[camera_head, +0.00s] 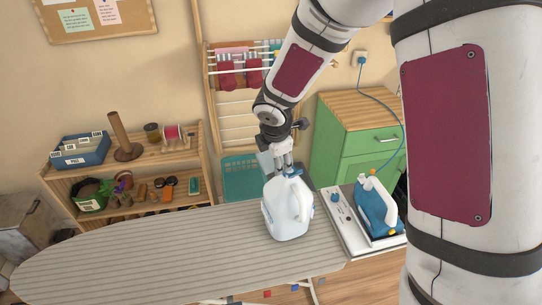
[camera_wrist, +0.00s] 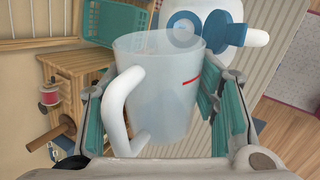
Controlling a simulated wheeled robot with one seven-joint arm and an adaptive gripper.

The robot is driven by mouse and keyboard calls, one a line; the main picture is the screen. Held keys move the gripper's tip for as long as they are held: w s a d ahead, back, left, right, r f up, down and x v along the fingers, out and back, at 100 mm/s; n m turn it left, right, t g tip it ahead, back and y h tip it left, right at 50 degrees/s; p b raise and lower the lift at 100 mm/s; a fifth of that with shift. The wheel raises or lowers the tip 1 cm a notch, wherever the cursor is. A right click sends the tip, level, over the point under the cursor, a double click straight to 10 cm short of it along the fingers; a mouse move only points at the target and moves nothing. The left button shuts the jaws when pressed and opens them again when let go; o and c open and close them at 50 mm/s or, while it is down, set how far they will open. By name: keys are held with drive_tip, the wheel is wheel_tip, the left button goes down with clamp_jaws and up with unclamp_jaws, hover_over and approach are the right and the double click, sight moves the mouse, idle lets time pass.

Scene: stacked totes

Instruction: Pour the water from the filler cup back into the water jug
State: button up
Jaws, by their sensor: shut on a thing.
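The filler cup (camera_wrist: 157,95) is translucent, with a white handle on its left and a short red line on its side. In the wrist view it sits between the teal-padded fingers of my gripper (camera_head: 285,167), which is shut on it. A pale thing with blue round parts (camera_wrist: 236,33), likely the water jug, shows just beyond the cup's rim. In the head view the whitish water jug (camera_head: 284,222) with a handle stands on the ironing board, directly below my gripper. The cup is hard to tell from the jug there. I cannot make out the water level.
The striped ironing board (camera_head: 150,255) is clear to the left of the jug. A blue and white iron (camera_head: 374,208) stands on a white rest (camera_head: 345,222) at its right end. A loaded wooden shelf (camera_head: 165,154) and a green cabinet (camera_head: 345,143) stand behind.

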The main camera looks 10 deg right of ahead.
drive_tip(key=shift+d+r+y+p, duration=0.15)
drive_tip(key=shift+y+p, duration=0.15)
drive_tip(key=shift+p, duration=0.25)
idle(0.6)
idle(0.7)
drive_tip(key=shift+a+r+b, duration=0.15)
drive_tip(key=shift+a+b, duration=0.1)
drive_tip(key=shift+b, duration=0.1)
drive_tip(key=shift+r+h, duration=0.15)
drive_tip(key=shift+h, duration=0.55)
drive_tip(key=shift+a+r+h+b, duration=0.1)
drive_tip(key=shift+a+h+b, duration=0.25)
drive_tip(key=shift+h+b, duration=0.3)
drive_tip(key=shift+s+r+n+t+h, duration=0.1)
drive_tip(key=shift+r+n+t+h, duration=0.15)
drive_tip(key=shift+n+t+h, duration=0.1)
